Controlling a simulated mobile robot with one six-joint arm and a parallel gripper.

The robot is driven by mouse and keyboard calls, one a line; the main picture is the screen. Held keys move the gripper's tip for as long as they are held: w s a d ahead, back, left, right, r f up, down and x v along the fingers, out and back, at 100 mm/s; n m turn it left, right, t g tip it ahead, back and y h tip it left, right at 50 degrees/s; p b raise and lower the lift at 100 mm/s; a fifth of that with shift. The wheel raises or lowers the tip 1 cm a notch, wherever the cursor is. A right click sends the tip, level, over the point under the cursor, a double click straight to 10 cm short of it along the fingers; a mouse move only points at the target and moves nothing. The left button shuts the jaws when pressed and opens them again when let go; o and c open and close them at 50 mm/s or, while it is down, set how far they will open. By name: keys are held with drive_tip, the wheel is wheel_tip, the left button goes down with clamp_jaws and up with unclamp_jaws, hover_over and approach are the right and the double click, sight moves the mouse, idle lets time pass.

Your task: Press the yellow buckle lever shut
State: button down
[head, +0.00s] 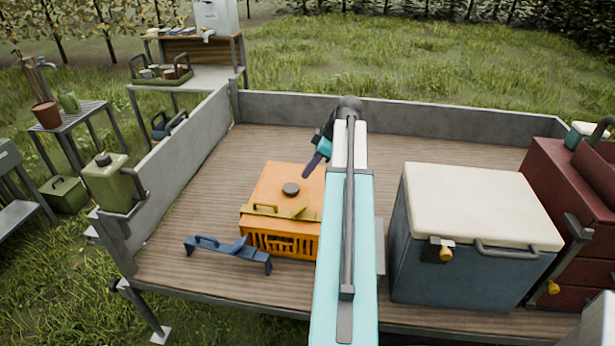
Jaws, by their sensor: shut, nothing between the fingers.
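An orange crate (283,243) with a flat orange lid stands on the wooden trailer bed. A yellow buckle lever (300,210) sticks up at an angle from the lid's front edge, beside a yellow strap with a handle (264,209). A dark round knob (291,189) sits on the lid. My gripper (308,173) is shut and empty, pointing down and left above the lid's back right part, apart from the lever. My arm hides the crate's right side.
A blue cool box (410,260) with a cream lid and yellow latch stands right of my arm, beside a dark red box (560,190). A blue handled bar (228,252) lies left of the crate. Low grey walls (400,113) edge the bed; boards behind the crate are clear.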

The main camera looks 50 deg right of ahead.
drive_tip(key=p, duration=0.3)
hover_over(304, 203)
drive_tip(key=w+a, duration=0.1)
drive_tip(key=w, duration=0.1)
wheel_tip(304, 203, down, 8)
drive_tip(key=shift+w+a, duration=0.15)
drive_tip(key=shift+s+d+f+p, duration=0.3)
drive_tip(key=shift+s+d+f, duration=0.1)
drive_tip(key=shift+s+f, duration=0.3)
drive_tip(key=shift+s+d+f+p, duration=0.3)
drive_tip(key=shift+s+d+f, duration=0.15)
drive_tip(key=shift+f, duration=0.3)
drive_tip(key=shift+a+f, duration=0.1)
drive_tip(key=shift+a, duration=0.05)
